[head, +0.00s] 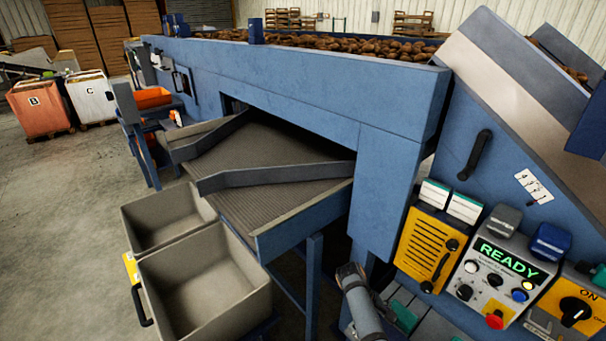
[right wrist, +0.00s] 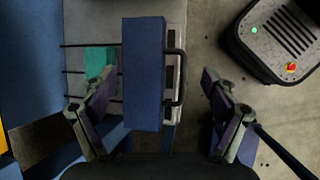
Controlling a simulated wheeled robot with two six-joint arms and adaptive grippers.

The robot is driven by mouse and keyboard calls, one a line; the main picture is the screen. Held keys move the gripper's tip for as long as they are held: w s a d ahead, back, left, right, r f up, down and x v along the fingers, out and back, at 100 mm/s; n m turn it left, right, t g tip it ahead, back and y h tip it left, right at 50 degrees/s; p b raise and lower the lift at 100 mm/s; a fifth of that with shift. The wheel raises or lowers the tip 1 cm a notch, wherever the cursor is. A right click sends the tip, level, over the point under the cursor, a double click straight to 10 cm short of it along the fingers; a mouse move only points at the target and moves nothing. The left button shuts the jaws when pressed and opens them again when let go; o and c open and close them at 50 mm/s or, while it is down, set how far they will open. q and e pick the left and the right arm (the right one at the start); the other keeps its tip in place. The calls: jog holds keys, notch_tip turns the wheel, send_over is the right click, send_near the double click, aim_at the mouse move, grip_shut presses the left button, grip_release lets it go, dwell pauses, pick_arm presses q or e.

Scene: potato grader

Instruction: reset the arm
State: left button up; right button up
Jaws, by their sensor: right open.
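In the right wrist view my right gripper (right wrist: 157,82) is open. Its two fingers stand wide apart, with nothing held between them. A blue block-like part (right wrist: 143,75) with a dark handle beside it shows between and beyond the fingers; I cannot tell how far below them it is. A teal piece (right wrist: 99,60) lies near the left finger. In the head view a grey arm link of mine shows at the bottom centre, in front of the grader (head: 390,150). No gripper can be made out there, and my left gripper is not in view.
The control box (head: 494,280) reads READY, beside a yellow panel (head: 428,248). Two beige bins (head: 205,285) stand below the sloped belt (head: 265,160). Potatoes (head: 350,43) lie along the top. Crates B (head: 40,106) and C (head: 92,98) stand far left, with open floor before them.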

jog(key=s+d, duration=0.1)
jog(key=s+f+m+y, duration=0.1)
jog(key=s+d+m+t, duration=0.1)
jog(key=shift+d+f, duration=0.25)
jog(key=shift+d, duration=0.05)
jog(key=s+r+m+t+y, duration=0.4)
jog(key=s+r+m+t, duration=0.15)
jog(key=s+r, duration=0.85)
notch_tip(320, 180, down, 28)
jog(key=s+d+g, duration=0.2)
jog(key=s, duration=0.1)
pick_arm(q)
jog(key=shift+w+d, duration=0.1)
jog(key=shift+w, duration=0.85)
pick_arm(e)
jog(key=s+f, duration=1.4)
jog(key=s, duration=0.3)
jog(key=shift+s+d+f, duration=0.4)
jog(key=shift+d, duration=0.05)
